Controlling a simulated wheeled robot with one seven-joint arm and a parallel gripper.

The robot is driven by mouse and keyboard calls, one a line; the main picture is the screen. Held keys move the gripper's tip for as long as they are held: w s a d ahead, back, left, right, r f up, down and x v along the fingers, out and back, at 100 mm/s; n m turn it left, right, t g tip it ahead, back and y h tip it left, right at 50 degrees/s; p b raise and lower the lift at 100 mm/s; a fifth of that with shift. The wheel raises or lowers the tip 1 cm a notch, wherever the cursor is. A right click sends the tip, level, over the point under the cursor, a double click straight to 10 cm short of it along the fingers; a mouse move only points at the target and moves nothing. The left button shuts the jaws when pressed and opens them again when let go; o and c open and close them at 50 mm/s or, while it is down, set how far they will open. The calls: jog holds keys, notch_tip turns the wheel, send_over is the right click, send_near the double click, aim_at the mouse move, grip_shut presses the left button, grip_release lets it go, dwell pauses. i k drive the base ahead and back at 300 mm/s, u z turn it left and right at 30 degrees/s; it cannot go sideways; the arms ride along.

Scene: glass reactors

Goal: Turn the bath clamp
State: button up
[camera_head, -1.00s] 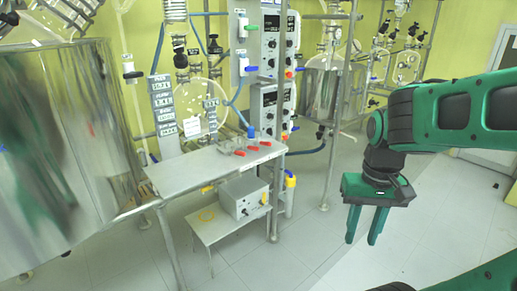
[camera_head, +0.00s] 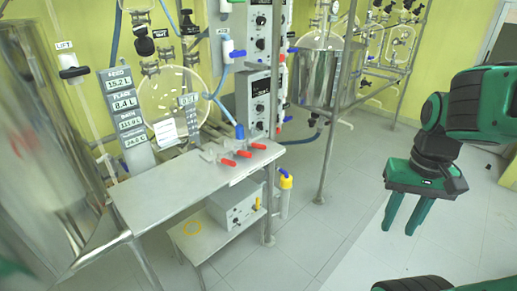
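I cannot tell for sure which part is the bath clamp. A black knob (camera_head: 72,72) sits on a post under the LIFT label at the left, and more black clamp knobs (camera_head: 144,46) sit above the round glass flask (camera_head: 172,95). Three red-handled fittings (camera_head: 243,154) lie on the grey metal table (camera_head: 160,187). My gripper (camera_head: 399,230) hangs at the right with its two green fingers pointing down, apart and empty. It is well away from the table and the glassware.
A shiny steel vessel (camera_head: 40,150) fills the left edge. Readout panels (camera_head: 122,95) stand beside the flask. A grey box (camera_head: 235,202) rests on the low shelf. Metal posts (camera_head: 337,110) rise behind. The floor between table and gripper is clear.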

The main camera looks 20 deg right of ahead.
aim_at(254, 144)
jog(key=z, duration=1.75)
jog(key=k, duration=1.4)
jog(key=u, duration=1.25)
jog(key=i, duration=1)
